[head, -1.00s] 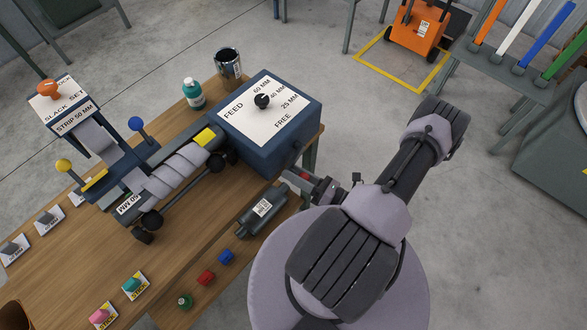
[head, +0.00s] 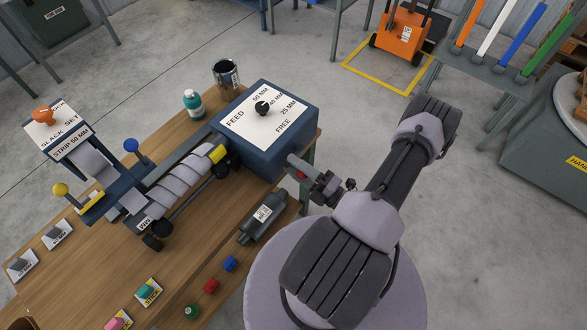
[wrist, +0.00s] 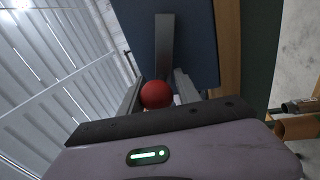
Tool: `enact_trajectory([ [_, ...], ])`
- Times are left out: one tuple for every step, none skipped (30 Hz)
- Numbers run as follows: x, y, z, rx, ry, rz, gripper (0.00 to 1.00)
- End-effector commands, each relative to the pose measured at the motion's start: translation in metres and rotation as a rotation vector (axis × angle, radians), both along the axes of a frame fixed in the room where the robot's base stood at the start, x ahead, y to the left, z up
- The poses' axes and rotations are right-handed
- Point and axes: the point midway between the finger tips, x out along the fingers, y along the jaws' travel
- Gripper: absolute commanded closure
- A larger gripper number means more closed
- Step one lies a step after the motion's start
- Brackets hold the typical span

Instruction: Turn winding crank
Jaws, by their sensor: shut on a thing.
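The winding crank sticks out of the right side of the blue feed box (head: 285,150). The wrist view shows its grey crank arm (wrist: 164,45) and the red ball knob (wrist: 157,94) at its end. My gripper (head: 304,176) is shut on the red knob, which shows only as a small red patch in the head view. In the wrist view the knob sits between my fingers. A grey strip (head: 172,187) is wrapped in slanting turns around a bar to the left of the box. A yellow patch (head: 217,153) shows near the bar's box end.
The feed box has a black selector knob (head: 262,108) on its labelled top. A dark grey muffler (head: 262,217) lies on the wooden bench below the crank. A teal bottle (head: 193,103) and a paint can (head: 227,74) stand behind. Yellow and blue knobbed levers are at left.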

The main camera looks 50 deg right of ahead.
Motion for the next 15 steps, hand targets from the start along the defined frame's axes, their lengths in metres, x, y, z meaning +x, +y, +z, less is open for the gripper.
enact_trajectory([
  [0.0,-0.002,0.005,0.036,0.002,-0.001,1.0],
  [0.0,-0.002,0.007,0.062,0.004,-0.001,1.0],
  [0.0,-0.004,0.009,0.098,0.007,-0.001,1.0],
  [0.0,-0.005,0.011,0.124,0.009,-0.002,1.0],
  [0.0,-0.006,0.012,0.148,0.01,-0.003,1.0],
  [0.0,-0.007,0.014,0.181,0.013,-0.003,1.0],
  [0.0,-0.008,0.016,0.204,0.015,-0.003,1.0],
  [0.001,-0.008,0.017,0.227,0.017,-0.004,1.0],
  [0.001,-0.01,0.018,0.254,0.019,-0.004,1.0],
  [0.001,-0.011,0.019,0.274,0.022,-0.004,1.0],
  [0.001,-0.012,0.02,0.294,0.023,-0.005,1.0],
  [0.001,-0.013,0.021,0.317,0.025,-0.005,1.0],
  [0.001,-0.013,0.022,0.333,0.026,-0.005,1.0],
  [0.001,-0.014,0.023,0.35,0.027,-0.005,1.0],
  [0.001,-0.015,0.024,0.369,0.029,-0.005,1.0],
])
